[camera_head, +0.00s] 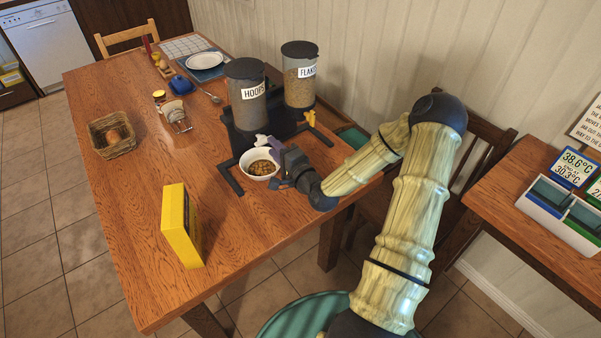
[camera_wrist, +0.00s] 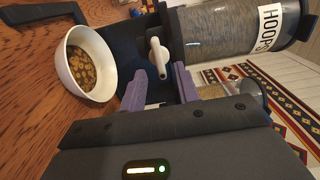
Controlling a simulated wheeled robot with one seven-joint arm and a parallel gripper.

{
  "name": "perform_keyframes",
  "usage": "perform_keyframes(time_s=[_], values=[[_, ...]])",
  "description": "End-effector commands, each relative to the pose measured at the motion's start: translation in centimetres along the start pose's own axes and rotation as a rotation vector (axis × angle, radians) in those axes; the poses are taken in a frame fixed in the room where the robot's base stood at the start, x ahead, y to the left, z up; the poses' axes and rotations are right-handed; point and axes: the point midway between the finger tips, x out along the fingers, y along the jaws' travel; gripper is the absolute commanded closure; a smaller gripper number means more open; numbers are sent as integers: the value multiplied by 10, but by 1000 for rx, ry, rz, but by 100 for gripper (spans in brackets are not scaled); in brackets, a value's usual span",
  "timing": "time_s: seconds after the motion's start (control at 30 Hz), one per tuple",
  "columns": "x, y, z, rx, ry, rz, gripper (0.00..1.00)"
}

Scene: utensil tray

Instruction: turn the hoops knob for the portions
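The hoops dispenser (camera_head: 247,105) is a grey-lidded clear cylinder on a black stand, labelled HOOPS; it also shows in the wrist view (camera_wrist: 228,30). Its white knob (camera_wrist: 158,57) shows in the wrist view between and just ahead of the purple fingertips of my gripper (camera_wrist: 158,82). The fingers are apart, with a gap on each side of the knob; I see no contact.
The flakes dispenser (camera_head: 299,85) stands right of the hoops one, with a yellow knob (camera_head: 310,118). A yellow box (camera_head: 181,225) stands near the table's front, and a wicker basket (camera_head: 112,147) at left. The table between them is clear.

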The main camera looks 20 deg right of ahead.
Motion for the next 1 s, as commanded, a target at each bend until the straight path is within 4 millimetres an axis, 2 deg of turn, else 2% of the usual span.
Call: perform_keyframes(time_s=[0.47,0.5,0.87,1.0], values=[[-96,0,-1,4,4,1,68],[-96,-5,-1,3,2,1,68],[-118,-5,0,4,2,1,68],[-132,-4,-1,5,4,2,68]])
